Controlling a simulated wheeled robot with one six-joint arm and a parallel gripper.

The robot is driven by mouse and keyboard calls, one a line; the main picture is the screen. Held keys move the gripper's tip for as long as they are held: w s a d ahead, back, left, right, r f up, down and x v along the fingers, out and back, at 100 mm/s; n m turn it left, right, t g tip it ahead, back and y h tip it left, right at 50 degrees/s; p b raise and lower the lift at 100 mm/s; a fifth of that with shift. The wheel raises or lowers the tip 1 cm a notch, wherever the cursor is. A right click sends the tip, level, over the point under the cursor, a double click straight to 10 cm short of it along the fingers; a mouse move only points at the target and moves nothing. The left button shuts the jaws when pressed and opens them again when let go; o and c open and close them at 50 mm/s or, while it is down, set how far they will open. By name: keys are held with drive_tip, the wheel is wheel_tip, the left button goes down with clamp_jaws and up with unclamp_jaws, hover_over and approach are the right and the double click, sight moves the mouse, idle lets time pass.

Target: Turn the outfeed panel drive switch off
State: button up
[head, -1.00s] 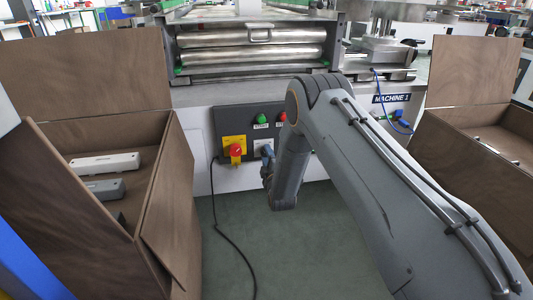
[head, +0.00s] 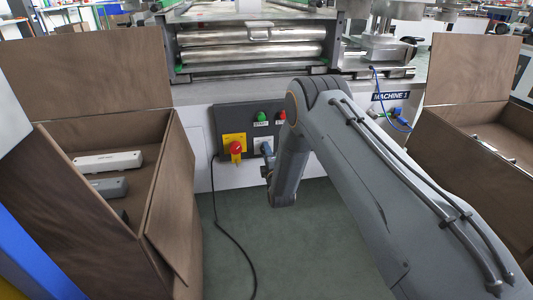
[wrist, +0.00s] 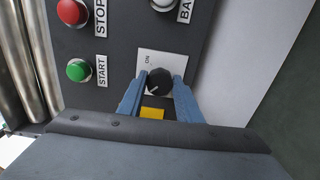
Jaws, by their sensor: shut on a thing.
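The drive switch is a round black knob (wrist: 160,82) on a white plate (wrist: 150,62) marked ON, seen in the wrist view. A pale mark shows on the knob's lower left; what it points at is unclear. My gripper (wrist: 160,87) has its two blue fingers shut on the knob, one on each side. In the head view the white plate (head: 263,142) is on the dark control panel (head: 223,119), and my gripper (head: 267,152) is at it, partly hidden by my arm.
A green START button (wrist: 79,70) and red STOP button (wrist: 73,12) are close by. A red emergency stop (head: 236,148) on yellow is left of the switch. A black cable (head: 222,229) hangs to the floor. Wooden crates (head: 165,185) stand left and right (head: 445,150).

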drive_tip(key=o, duration=1)
drive_tip(key=shift+o, duration=0.2)
drive_tip(key=p+v, duration=0.2)
drive_tip(key=v, duration=0.6)
drive_tip(key=shift+p, duration=0.4)
